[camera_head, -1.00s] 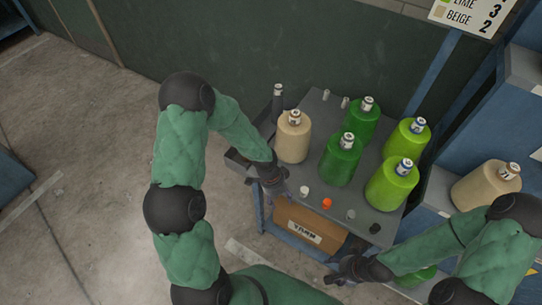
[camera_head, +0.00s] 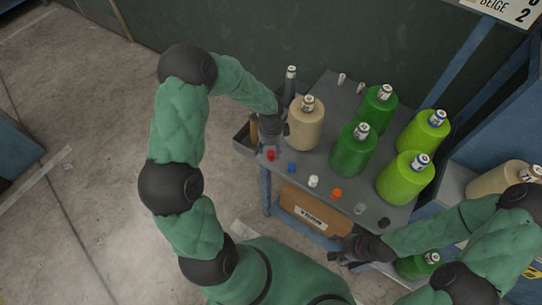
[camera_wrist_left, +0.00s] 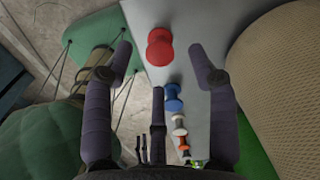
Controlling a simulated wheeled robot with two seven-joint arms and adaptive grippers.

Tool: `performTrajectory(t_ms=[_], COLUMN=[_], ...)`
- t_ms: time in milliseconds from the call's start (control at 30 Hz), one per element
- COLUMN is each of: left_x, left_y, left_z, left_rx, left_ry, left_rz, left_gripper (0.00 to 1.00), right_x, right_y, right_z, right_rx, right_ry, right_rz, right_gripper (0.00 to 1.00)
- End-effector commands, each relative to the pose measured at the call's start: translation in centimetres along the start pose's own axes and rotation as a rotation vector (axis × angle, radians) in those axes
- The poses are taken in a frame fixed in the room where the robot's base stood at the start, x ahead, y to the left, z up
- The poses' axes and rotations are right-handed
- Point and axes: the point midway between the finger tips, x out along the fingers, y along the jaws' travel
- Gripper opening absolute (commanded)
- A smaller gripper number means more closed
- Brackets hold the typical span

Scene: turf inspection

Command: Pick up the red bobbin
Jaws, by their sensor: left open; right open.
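The red bobbin (camera_head: 270,155) stands near the front left corner of the grey table (camera_head: 325,152). In the left wrist view the red bobbin (camera_wrist_left: 160,48) is beyond my fingertips, between their lines. My left gripper (camera_head: 272,135) is open and empty, just behind and above the bobbin in the head view; it also shows in the left wrist view (camera_wrist_left: 162,60). My right gripper (camera_head: 345,252) is open and empty in front of the table's front edge.
A blue bobbin (camera_head: 292,168), a white one (camera_head: 313,181), an orange one (camera_head: 337,193) and others line the front edge. A beige cone (camera_head: 305,128) stands close to my left gripper. Green cones (camera_head: 353,152) and lime cones (camera_head: 405,180) stand farther right.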

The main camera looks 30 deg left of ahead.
Motion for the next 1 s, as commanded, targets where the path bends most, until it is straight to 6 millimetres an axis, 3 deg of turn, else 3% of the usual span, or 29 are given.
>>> performTrajectory(t_ms=[333, 600, 633, 800, 1000], left_x=[4.5, 4.9, 4.9, 4.9, 4.9], left_y=[0.1, 0.0, 0.0, 0.0, 0.0], left_z=[0.1, 0.1, 0.1, 0.1, 0.1], left_rx=[0.001, 0.000, 0.000, 0.000, 0.000], left_ry=[0.000, 0.000, 0.000, 0.000, 0.000], left_rz=[0.004, 0.001, 0.001, 0.001, 0.001], left_gripper=[0.58, 0.58, 0.55, 0.07, 0.07], right_x=[1.4, 1.4, 1.4, 1.4, 1.4], right_y=[0.5, 0.5, 0.5, 0.5, 0.5], right_z=[-0.1, -0.1, -0.1, -0.1, -0.1], right_rx=[0.000, 0.000, 0.000, 0.000, 0.000], right_ry=[0.000, 0.000, 0.000, 0.000, 0.000], right_rz=[0.000, 0.000, 0.000, 0.000, 0.000], right_gripper=[0.65, 0.65, 0.65, 0.65, 0.65])
